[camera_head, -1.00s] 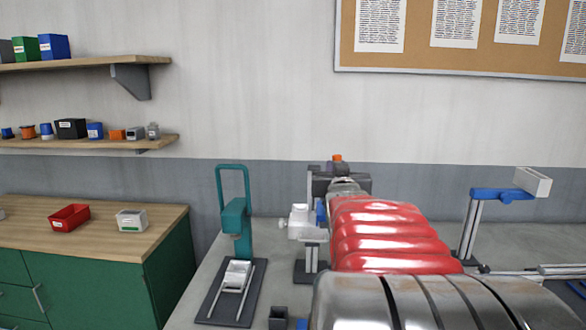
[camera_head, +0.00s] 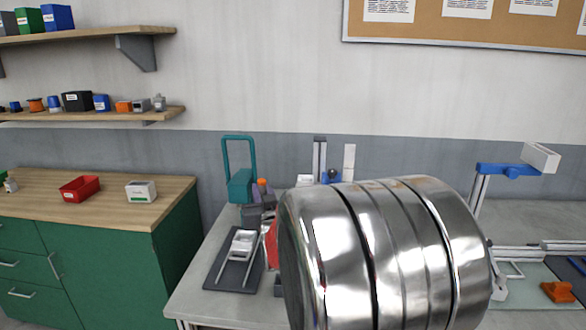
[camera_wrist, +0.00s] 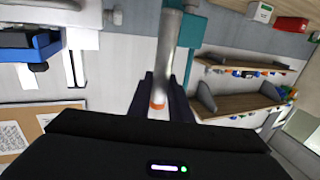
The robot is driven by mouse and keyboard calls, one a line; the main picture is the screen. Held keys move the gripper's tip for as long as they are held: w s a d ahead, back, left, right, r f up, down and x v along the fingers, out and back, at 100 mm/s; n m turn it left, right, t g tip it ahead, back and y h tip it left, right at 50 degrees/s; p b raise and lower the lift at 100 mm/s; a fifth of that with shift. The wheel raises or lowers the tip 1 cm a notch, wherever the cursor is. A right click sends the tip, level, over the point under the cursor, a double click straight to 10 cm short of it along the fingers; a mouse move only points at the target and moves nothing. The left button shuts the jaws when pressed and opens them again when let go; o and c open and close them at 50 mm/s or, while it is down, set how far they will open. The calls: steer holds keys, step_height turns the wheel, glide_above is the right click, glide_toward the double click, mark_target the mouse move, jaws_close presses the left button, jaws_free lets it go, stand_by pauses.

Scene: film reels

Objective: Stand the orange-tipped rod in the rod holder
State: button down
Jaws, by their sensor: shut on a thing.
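My gripper (camera_head: 258,200) is partly hidden behind my own arm in the head view. It is shut on the orange-tipped rod, whose orange end (camera_head: 262,182) shows just above the jaws. A small dark block (camera_head: 277,286), perhaps the rod holder, is mostly hidden behind my arm near the bench's front. I cannot see inside it.
A blue-topped stand (camera_head: 505,170) is at the right. A green cabinet (camera_head: 105,258) with a wooden top is left of the bench. My arm covers much of the bench.

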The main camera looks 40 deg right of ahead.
steer(key=w+a+f+n+y, duration=0.1)
steer(key=a+f+n+y, duration=0.1)
steer(key=a+f, duration=0.4)
steer(key=w+a+f+n+t+y, duration=0.1)
steer(key=a+f+y, duration=0.3)
steer(key=a, duration=1.1)
steer(key=w+a+f+n+t+y, duration=0.1)
steer(key=w+a+f+n+y, duration=0.1)
steer(key=a+f, duration=0.7)
steer(key=shift+w+a+n+y, duration=0.2)
steer(key=shift+a+n+y, duration=0.2)
steer(key=shift+a, duration=0.55)
